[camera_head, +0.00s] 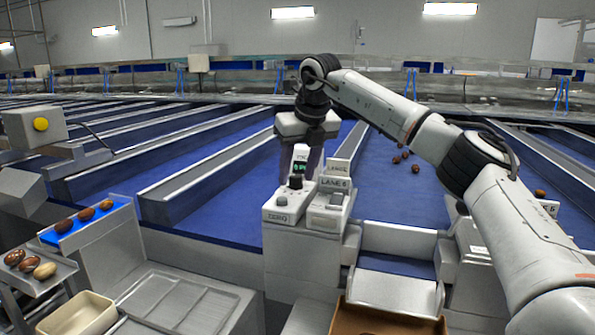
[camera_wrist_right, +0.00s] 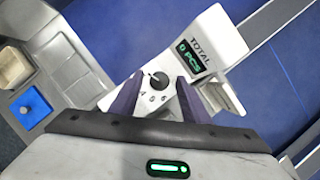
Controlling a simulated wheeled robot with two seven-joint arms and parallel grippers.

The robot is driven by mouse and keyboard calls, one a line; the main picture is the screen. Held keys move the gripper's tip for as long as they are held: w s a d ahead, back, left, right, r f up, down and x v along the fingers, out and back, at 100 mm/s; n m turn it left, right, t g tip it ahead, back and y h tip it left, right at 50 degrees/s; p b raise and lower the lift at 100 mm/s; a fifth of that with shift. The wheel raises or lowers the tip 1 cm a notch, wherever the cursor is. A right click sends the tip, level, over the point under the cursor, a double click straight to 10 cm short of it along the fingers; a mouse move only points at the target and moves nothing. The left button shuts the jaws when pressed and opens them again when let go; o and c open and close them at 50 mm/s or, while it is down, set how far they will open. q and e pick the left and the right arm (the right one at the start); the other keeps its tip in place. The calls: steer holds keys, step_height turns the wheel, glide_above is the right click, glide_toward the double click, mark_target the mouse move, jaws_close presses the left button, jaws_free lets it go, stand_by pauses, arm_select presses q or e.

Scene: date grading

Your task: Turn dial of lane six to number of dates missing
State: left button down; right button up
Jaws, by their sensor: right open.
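The lane six station (camera_head: 290,211) carries a LANE 6 sign (camera_head: 335,183) and a small dark dial (camera_head: 296,181). In the right wrist view the dial (camera_wrist_right: 158,81) is a black round knob with a light pointer mark and small numerals around it, too small to read surely. A TOTAL display (camera_wrist_right: 190,57) beside it shows "0 PCS" in green. My right gripper (camera_head: 301,172) is above the station, pointing down. Its purple fingers (camera_wrist_right: 157,92) are open, one on each side of the dial; I cannot tell whether they touch it. My left gripper is not in view.
Several dates (camera_head: 404,156) lie on the blue belt right of the station. A brown box (camera_head: 375,320) stands in front. A blue-topped ledge (camera_head: 60,240) and a grey tray (camera_head: 30,278) hold dates at left, by a cream bin (camera_head: 78,314). My right arm crosses the right side.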

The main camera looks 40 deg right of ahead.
steer(key=shift+c, duration=0.7)
steer(key=c, duration=0.9)
steer(key=shift+r+p, duration=0.15)
steer(key=shift+p, duration=0.15)
steer(key=shift+d+r+n+y+p, duration=0.15)
steer(key=shift+n+y+p, duration=0.25)
steer(key=shift+n+p, duration=0.6)
steer(key=n+y+p, duration=0.1)
steer(key=n+p, duration=0.2)
steer(key=p, duration=0.1)
steer(key=shift+d, duration=0.1)
steer(key=shift+n+y, duration=0.4)
steer(key=shift+n, duration=0.2)
steer(key=n, duration=0.1)
steer(key=n+p, duration=0.1)
steer(key=shift+w+f+n+y, duration=0.1)
steer(key=shift+f+n+y, duration=0.1)
steer(key=shift+n+y, duration=0.2)
steer(key=n, duration=0.2)
steer(key=n+g+y, duration=0.1)
steer(key=n, duration=0.1)
steer(key=shift+d+n+y, duration=0.15)
steer(key=shift+n+y, duration=0.15)
